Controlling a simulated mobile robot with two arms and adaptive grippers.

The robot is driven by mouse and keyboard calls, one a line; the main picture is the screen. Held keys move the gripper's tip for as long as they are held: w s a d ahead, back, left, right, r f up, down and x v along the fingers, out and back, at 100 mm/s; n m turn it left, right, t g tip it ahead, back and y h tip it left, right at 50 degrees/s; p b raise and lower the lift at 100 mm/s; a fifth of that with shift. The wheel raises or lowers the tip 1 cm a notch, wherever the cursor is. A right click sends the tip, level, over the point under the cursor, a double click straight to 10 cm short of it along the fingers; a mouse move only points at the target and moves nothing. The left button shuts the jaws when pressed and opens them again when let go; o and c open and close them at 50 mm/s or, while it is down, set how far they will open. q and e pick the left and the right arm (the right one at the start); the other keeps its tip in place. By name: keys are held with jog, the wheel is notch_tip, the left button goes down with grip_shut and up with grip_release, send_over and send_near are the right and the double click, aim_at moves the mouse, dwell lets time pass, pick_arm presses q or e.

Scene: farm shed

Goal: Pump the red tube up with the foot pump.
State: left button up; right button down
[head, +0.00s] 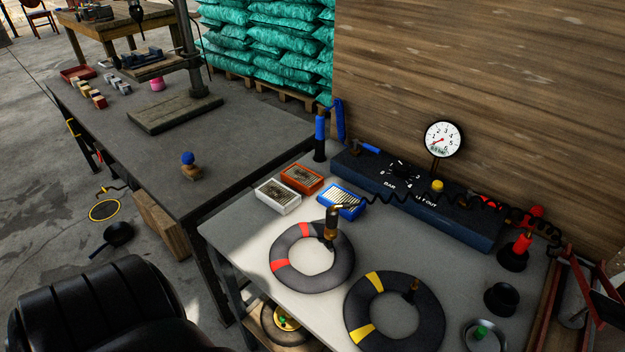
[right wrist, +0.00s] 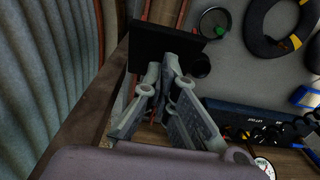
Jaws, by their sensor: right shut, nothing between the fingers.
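The red tube (head: 346,273), black with red bands, lies flat on the grey bench. A brass-and-black hose end (head: 331,225) stands at its valve; whether it is locked on is unclear. A black coiled hose runs from it to the right. At the far right edge, red bars with a dark plate (head: 604,308) look like the foot pump, partly cut off. In the right wrist view a flat black pad (right wrist: 163,42) lies just beyond my right gripper (right wrist: 165,72), which is shut and empty; contact is unclear. My left gripper is not in view.
A yellow-banded tube (head: 394,318) lies beside the red one. A blue inflator box (head: 420,197) with a round gauge (head: 443,140) stands along the wooden wall. Black cups and a red-topped stand (head: 515,250) are at the right. A black padded shape (head: 100,310) fills the lower left.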

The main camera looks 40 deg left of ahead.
aim_at(624, 318)
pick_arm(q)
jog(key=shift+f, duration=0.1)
pick_arm(e)
jog(key=shift+f, duration=0.15)
jog(key=shift+s+f+b, duration=0.15)
jog(key=shift+f+b, duration=0.6)
jog(key=shift+f, duration=0.05)
jog(key=shift+s+f+b, duration=0.15)
jog(key=shift+f+b, duration=0.45)
jog(key=shift+f, duration=0.15)
jog(key=shift+s+f+b, duration=0.1)
jog(key=shift+f+b, duration=0.5)
jog(key=shift+f, duration=0.15)
jog(key=shift+s+f+b, duration=0.1)
jog(key=shift+f+b, duration=0.35)
jog(key=shift+f, duration=0.15)
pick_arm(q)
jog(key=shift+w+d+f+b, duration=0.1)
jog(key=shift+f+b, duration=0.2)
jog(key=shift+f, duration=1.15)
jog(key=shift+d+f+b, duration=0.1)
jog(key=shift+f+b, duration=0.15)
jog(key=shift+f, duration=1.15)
pick_arm(e)
jog(key=shift+s+f, duration=0.15)
jog(key=shift+f, duration=0.65)
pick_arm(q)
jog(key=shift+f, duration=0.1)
pick_arm(e)
jog(key=shift+f, duration=0.1)
